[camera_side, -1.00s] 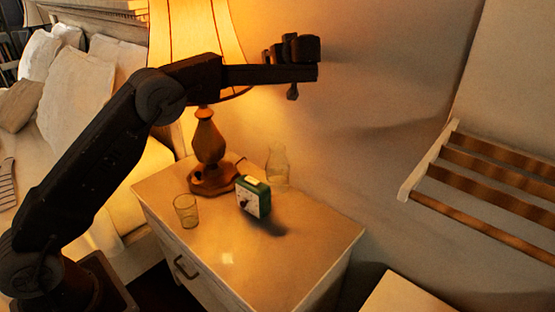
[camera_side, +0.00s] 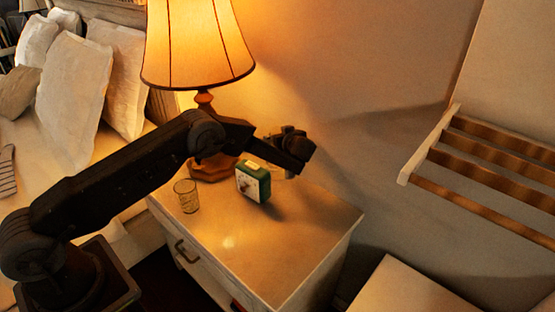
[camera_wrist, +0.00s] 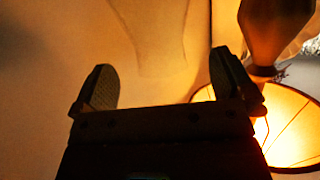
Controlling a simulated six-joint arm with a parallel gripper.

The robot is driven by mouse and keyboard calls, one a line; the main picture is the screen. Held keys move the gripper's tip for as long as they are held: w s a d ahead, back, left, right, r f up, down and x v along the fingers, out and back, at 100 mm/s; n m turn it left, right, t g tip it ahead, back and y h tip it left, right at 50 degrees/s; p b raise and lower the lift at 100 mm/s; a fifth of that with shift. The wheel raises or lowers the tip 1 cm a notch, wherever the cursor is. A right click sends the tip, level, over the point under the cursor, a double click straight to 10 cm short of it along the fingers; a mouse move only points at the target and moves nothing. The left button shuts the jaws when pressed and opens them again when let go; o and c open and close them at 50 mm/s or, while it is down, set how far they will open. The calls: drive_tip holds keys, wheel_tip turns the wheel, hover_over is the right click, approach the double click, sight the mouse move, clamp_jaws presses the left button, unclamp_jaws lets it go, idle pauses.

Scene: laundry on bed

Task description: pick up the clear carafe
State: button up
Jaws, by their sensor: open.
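The clear carafe stands at the back of the nightstand (camera_side: 300,235) near the wall. In the side view it is mostly hidden behind my gripper (camera_side: 290,148), with only a faint trace showing below it. In the wrist view the carafe (camera_wrist: 152,38) is a faint, see-through outline, upside down, ahead of and between the two fingers. My gripper (camera_wrist: 162,85) is open with nothing between its fingertips. Exact contact or distance to the carafe cannot be told.
A lit lamp (camera_side: 198,45) stands behind left and fills the right of the wrist view (camera_wrist: 290,125). A drinking glass (camera_side: 187,196) is at the left. The nightstand's right front is clear.

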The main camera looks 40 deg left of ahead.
wheel_tip(320, 180, down, 9)
drive_tip(key=shift+r, duration=0.1)
drive_tip(key=shift+w+a, duration=0.3)
drive_tip(key=shift+a, duration=0.25)
drive_tip(key=shift+x, duration=0.85)
drive_tip(key=shift+c, duration=0.2)
drive_tip(key=c, duration=1)
drive_tip(key=shift+r, duration=0.2)
drive_tip(key=shift+c, duration=0.6)
drive_tip(key=shift+w+r, duration=0.1)
drive_tip(key=shift+r, duration=0.05)
